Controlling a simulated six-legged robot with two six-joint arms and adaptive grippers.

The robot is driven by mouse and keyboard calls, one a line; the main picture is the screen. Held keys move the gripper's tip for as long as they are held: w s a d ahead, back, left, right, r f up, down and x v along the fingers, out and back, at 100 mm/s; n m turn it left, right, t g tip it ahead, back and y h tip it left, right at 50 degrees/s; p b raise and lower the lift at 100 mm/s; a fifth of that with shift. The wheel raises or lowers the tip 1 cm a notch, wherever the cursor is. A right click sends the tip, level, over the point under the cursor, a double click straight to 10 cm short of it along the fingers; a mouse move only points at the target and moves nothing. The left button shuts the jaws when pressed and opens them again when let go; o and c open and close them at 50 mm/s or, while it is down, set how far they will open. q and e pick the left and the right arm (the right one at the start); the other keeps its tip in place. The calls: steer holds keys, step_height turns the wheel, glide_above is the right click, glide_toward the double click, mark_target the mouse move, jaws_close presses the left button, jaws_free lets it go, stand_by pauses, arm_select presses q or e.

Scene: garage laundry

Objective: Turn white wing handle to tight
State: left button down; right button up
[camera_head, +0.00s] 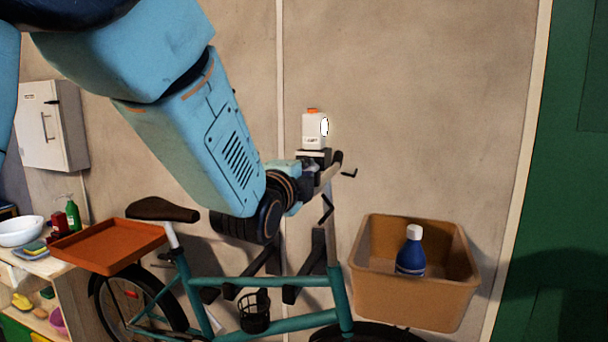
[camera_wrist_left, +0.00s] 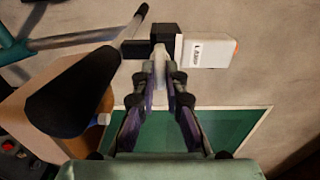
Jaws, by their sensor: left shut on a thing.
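The white wing handle (camera_wrist_left: 160,60) is a small pale piece below the black clamp block (camera_wrist_left: 163,33) in the left wrist view. My left gripper (camera_wrist_left: 163,76) is shut on it, one finger on each side. In the head view my left gripper (camera_head: 311,168) is just under the clamp, at the handlebar, and the wing handle is hidden there. My right gripper is in neither view.
The teal bicycle (camera_head: 290,284) has handlebar grips and levers close to my gripper; a black grip (camera_wrist_left: 70,92) is large in the wrist view. A brown basket (camera_head: 410,300) with a blue bottle (camera_head: 411,256) is at the front. An orange tray (camera_head: 108,246) is at the rear.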

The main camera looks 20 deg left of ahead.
arm_select(q)
steer(key=shift+f+m, duration=0.1)
steer(key=shift+m, duration=0.2)
steer(key=c, duration=1.4)
jaws_free()
steer(key=shift+s, duration=0.1)
steer(key=s, duration=0.7)
steer(key=shift+s, duration=0.2)
steer(key=shift+s+a, duration=0.1)
